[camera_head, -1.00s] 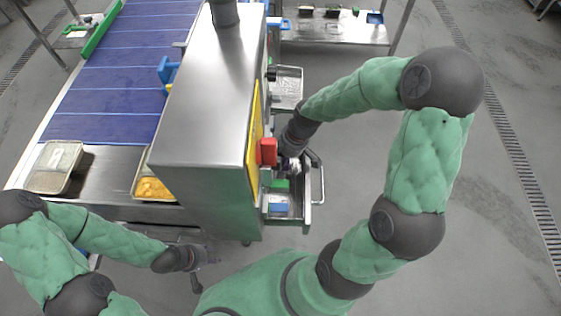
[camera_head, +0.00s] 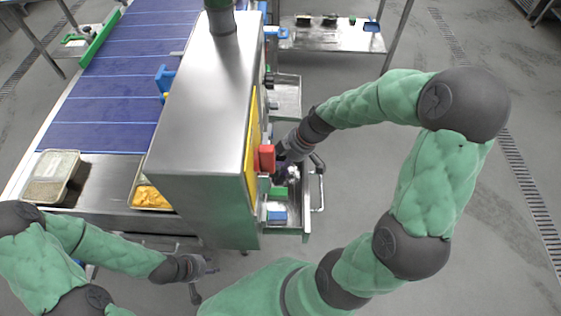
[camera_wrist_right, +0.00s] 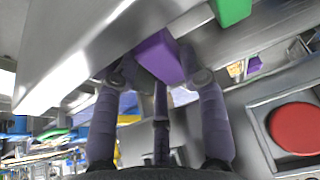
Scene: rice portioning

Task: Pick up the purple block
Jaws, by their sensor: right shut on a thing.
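The purple block (camera_wrist_right: 160,57) is in the right wrist view, held between the fingertips of my right gripper (camera_wrist_right: 160,78), which is shut on it. The block's upper end is close to a metal edge; I cannot tell whether they touch. In the head view my right gripper (camera_head: 283,173) is beside the steel machine, over the open metal tray (camera_head: 305,205). The purple block cannot be made out clearly there. My left gripper (camera_head: 202,279) is at the lower left, in front of the machine, with its fingers apart and empty.
The steel machine (camera_head: 205,110) has a red button (camera_head: 266,157) close to my right gripper. A blue block (camera_head: 277,217) lies in the tray. A green block (camera_wrist_right: 232,10) shows in the wrist view. Food pans and a blue conveyor (camera_head: 125,90) are at left. Floor at right is open.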

